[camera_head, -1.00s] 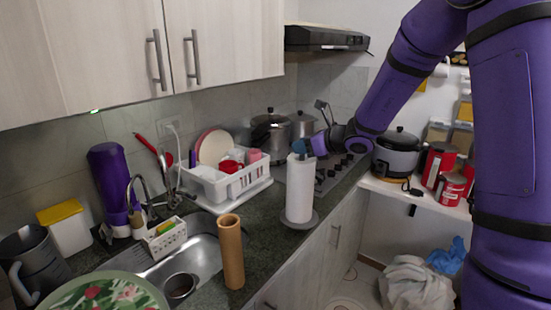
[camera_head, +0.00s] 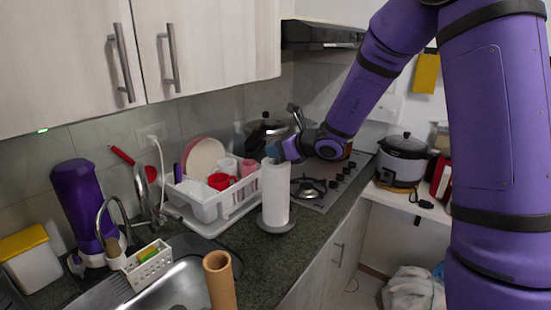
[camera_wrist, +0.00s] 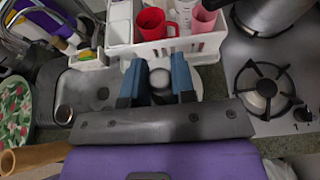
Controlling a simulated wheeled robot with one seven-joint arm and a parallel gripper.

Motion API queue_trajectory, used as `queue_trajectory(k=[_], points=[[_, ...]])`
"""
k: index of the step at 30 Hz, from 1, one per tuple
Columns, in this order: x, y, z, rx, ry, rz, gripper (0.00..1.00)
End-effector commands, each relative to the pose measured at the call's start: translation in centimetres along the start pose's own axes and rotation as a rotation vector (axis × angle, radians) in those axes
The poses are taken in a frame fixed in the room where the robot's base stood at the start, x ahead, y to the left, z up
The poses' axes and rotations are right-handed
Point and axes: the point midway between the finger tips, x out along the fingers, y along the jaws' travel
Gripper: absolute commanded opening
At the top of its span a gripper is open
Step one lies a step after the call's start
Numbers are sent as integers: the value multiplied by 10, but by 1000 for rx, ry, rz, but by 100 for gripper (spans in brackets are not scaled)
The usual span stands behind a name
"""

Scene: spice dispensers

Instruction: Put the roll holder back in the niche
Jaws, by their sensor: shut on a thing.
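The roll holder (camera_head: 276,194) carries a white paper roll on a round grey base. It is upright beside the right end of the dish rack, at the counter's front edge. I cannot tell whether its base touches the counter. My gripper (camera_head: 272,152) is at its top, with blue fingers shut on it. In the wrist view, my gripper (camera_wrist: 158,75) has the round pale top of the roll holder (camera_wrist: 160,78) between its two fingers. The fingers hide part of the top. I cannot make out a niche in these views.
A white dish rack (camera_head: 209,208) with plates and cups stands left of the roll. The stove (camera_head: 318,190) with a pot lies behind right. Dark counter (camera_head: 262,262) is clear in front.

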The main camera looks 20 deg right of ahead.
Motion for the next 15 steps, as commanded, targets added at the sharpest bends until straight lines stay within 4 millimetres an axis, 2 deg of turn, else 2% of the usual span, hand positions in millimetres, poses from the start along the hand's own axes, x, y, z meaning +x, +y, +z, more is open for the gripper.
queue_trajectory(k=[10,15], points=[[10,5,-28,4,2,-2,0],[11,6,-32,3,0,-4,0]])
